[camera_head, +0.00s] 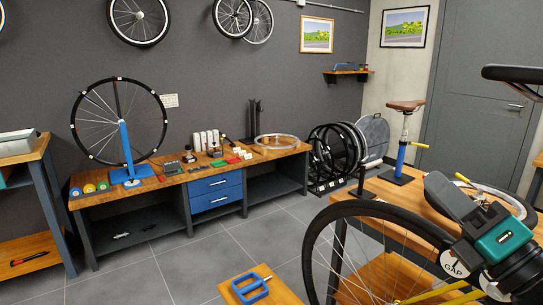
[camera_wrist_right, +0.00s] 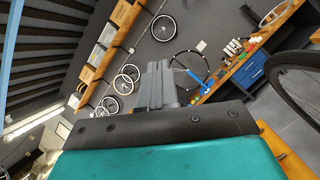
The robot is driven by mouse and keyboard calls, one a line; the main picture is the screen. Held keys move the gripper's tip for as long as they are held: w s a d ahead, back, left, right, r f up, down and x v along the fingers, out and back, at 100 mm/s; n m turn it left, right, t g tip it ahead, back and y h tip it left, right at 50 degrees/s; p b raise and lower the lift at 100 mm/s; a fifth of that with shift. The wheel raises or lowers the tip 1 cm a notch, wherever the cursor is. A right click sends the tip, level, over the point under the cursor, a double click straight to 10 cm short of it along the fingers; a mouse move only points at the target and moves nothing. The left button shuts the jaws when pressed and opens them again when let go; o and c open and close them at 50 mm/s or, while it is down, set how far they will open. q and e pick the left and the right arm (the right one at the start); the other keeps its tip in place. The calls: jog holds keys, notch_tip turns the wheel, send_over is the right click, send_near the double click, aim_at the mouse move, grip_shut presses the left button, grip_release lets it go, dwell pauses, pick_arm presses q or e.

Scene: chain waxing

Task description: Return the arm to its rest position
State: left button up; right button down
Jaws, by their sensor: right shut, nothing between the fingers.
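My right gripper (camera_head: 441,190) is at the right of the head view, with a teal body and dark grey fingers. My left gripper is in neither view.
A long workbench (camera_head: 167,186) holds a wheel on a blue stand (camera_head: 126,150) and small chain-care items. The right bench (camera_head: 375,185) carries a saddle on a blue post (camera_head: 401,160). Grey floor (camera_head: 200,260) is open between.

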jog(key=s+d+f+m+g+h, duration=0.25)
jog(key=f+m+h, duration=0.35)
jog(key=f+m, duration=0.45)
jog(key=s+d+f+m+g+h, duration=0.15)
jog(key=f+m+g+h, duration=0.3)
jog(key=f+m, duration=0.6)
jog(key=s+a+f+m+g+y, duration=0.1)
jog(key=s+a+f+m+g, duration=0.35)
jog(key=s+f, duration=0.3)
jog(key=s+a+f+m+g+y, duration=0.1)
jog(key=s+a+f+m+g, duration=0.3)
jog(key=s+f, duration=0.4)
jog(key=w+a+f+t+y, duration=0.1)
jog(key=w+f+t, duration=0.5)
jog(key=w+f, duration=0.1)
jog(key=shift+a+f, duration=0.25)
jog(key=shift+a, duration=0.1)
jog(key=shift+n+y, duration=0.25)
